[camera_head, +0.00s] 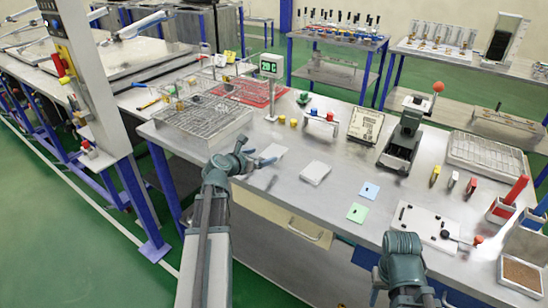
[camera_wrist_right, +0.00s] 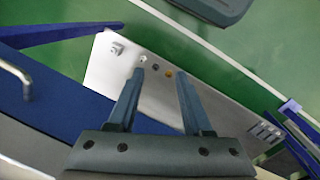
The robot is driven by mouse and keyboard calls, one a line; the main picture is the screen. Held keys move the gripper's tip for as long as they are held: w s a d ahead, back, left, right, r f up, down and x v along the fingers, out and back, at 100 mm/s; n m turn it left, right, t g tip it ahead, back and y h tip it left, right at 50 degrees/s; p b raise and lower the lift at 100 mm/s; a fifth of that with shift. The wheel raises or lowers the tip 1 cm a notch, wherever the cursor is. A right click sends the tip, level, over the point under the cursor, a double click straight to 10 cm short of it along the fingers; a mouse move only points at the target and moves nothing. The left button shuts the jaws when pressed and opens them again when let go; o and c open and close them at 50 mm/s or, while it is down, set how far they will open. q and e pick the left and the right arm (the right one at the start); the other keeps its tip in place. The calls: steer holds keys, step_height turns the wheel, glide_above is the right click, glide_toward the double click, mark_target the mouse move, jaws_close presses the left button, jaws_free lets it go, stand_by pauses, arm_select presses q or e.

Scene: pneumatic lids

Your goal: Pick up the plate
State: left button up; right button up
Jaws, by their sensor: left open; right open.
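Two thin pale plates lie flat on the steel workbench (camera_head: 340,205) in the head view. One plate (camera_head: 272,152) is just right of my left gripper, partly behind its fingers. The other plate (camera_head: 315,173) lies further right, in the clear. I cannot tell which one the task means. My left gripper (camera_head: 258,153) is open over the bench's left front part; I cannot tell whether it touches the nearer plate. My right gripper (camera_head: 410,298) is at the bottom edge of the head view, in front of the bench. In the right wrist view it (camera_wrist_right: 157,85) is open and empty.
A wire basket (camera_head: 200,115) stands left of the plates. A small bottle rack (camera_head: 320,124) is behind them. A white sheet with small black parts (camera_head: 425,225) is near the right front edge.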

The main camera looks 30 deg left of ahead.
mark_target(277, 149)
arm_select(q)
steer(key=shift+b+x, duration=0.4)
steer(key=shift+x, duration=1.4)
steer(key=x, duration=0.1)
steer(key=b+x, duration=0.1)
steer(key=x, duration=0.3)
steer(key=shift+w+r, duration=0.2)
steer(key=shift+w, duration=0.05)
steer(key=shift+s+r, duration=0.1)
steer(key=c, duration=1.4)
steer(key=shift+r, duration=0.1)
steer(key=shift+c, duration=0.2)
